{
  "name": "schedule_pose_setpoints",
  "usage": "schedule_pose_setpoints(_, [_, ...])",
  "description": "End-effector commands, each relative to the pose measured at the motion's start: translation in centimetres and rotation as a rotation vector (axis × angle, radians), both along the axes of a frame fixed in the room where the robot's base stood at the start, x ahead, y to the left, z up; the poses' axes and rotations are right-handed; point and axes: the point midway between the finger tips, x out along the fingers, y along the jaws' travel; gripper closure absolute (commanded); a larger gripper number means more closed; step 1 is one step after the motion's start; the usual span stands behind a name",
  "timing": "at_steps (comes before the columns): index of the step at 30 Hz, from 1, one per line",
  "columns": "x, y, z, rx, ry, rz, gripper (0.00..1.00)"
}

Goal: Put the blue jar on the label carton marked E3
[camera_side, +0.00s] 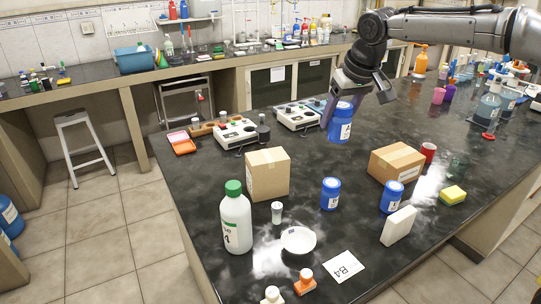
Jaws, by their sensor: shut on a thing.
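My gripper (354,99) is above the middle of the dark bench, shut on a blue jar (340,128) with a white label. I cannot tell whether this jar's base touches the bench. Two smaller blue jars stand nearer the camera, one in the middle (330,194) and one to its right (391,198). A tall tan carton (268,176) stands at left and a wider brown carton (397,164) at right. No E3 mark can be read on either carton. A white card (343,266) marked B4 lies at the front.
A white bottle with a green cap (235,219), a small cup (277,212), a white dish (298,240) and a white block (398,226) stand in front. A red cup (428,152) and yellow sponge (452,195) are at right. Instruments (298,116) stand behind.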

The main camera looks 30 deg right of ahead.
Motion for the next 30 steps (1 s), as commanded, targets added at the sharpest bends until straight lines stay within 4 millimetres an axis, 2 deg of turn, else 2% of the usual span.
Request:
schedule_pose_setpoints(1, [0.1, 1.3, 1.0, 0.000, -0.003, 0.025, 0.94])
schedule_pose_setpoints(3, [0.1, 2.5, 1.8, 0.001, -0.002, 0.047, 0.94])
schedule_pose_setpoints(8, [0.6, 4.0, 1.9, 0.000, 0.003, 0.074, 0.94])
schedule_pose_setpoints(22, [9.2, 5.3, -2.1, 0.000, 0.001, 0.073, 0.94])
schedule_pose_setpoints(25, [10.6, 5.5, -4.1, 0.000, 0.004, 0.072, 0.94])
schedule_pose_setpoints(30, [12.6, 5.8, -6.4, -0.001, 0.001, 0.072, 0.94])
